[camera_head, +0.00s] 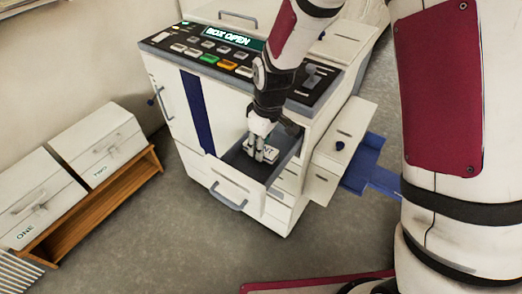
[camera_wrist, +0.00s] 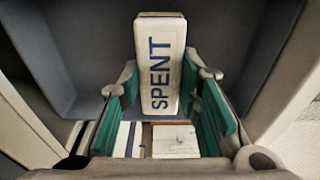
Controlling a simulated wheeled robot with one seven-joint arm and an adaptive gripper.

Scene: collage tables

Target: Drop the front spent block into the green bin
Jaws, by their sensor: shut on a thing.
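My gripper (camera_head: 264,150) reaches down into the open drawer on the machine's front. In the wrist view its two green-padded fingers (camera_wrist: 163,98) are shut on the spent block (camera_wrist: 160,60), a white block with blue "SPENT" lettering. The block's far end stands out past the fingers. In the head view part of the white block (camera_head: 271,150) shows by the fingers, with "NT" readable. The block is still within the drawer walls; I cannot tell whether it touches the floor. No green bin is in view.
The drawer (camera_head: 238,189) juts from a white machine (camera_head: 176,100) whose display reads "BOX OPEN". More white pieces (camera_wrist: 175,142) lie low in the wrist view. White boxes (camera_head: 97,141) stand on a wooden shelf (camera_head: 100,205) at left. Grey floor is clear in front.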

